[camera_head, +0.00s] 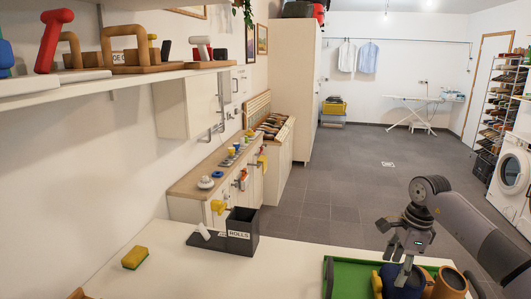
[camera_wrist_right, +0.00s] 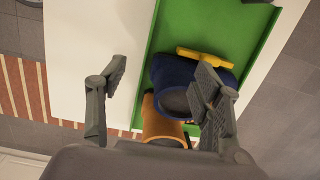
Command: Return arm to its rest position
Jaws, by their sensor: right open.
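My right arm comes into the head view from the right side, and its gripper (camera_head: 407,250) hangs pointing down over the green tray (camera_head: 343,275) on the white table. In the right wrist view, the two fingers of my right gripper (camera_wrist_right: 160,84) are spread wide apart. No thing is visibly held between them. A dark blue round item (camera_wrist_right: 178,74) with a yellow bar-like part (camera_wrist_right: 205,57) lies in the tray below the fingers. An orange-brown item (camera_wrist_right: 160,125) is beside it, partly hidden by the gripper. My left gripper is not in view.
The white table (camera_head: 290,268) holds a yellow-green sponge (camera_head: 134,257) and a black box labelled ROLLS (camera_head: 240,230). A wall shelf (camera_head: 110,79) with tools is at upper left. The table's middle is mostly clear.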

